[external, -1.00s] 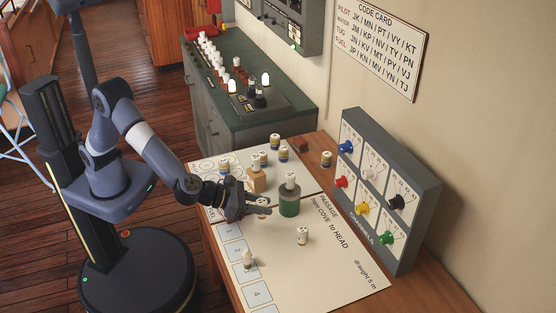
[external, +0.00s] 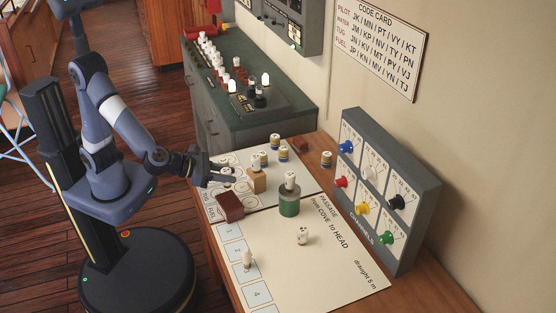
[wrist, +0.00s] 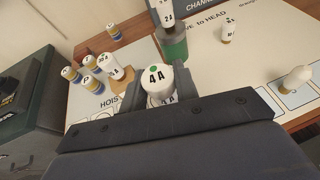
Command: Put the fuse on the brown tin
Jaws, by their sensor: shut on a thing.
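My gripper (external: 224,172) is shut on a white fuse (wrist: 158,84) with a green dot and the label 4A on its top. The fuse also shows small between the fingers in the external view (external: 229,171). It is held above the far left part of the chart. The brown tin (external: 229,207), a dark red-brown box shape, stands on the chart below and nearer the camera than my gripper. Nothing shows on its top. It is not seen in the wrist view, where my gripper body covers the lower part.
A tan block (external: 257,183) with a white piece on it stands just right of my gripper. A green tin (external: 289,205) bears a piece marked 2A (wrist: 167,14). Several banded pieces stand behind. The channels panel (external: 389,190) borders the right. The middle front chart is mostly clear.

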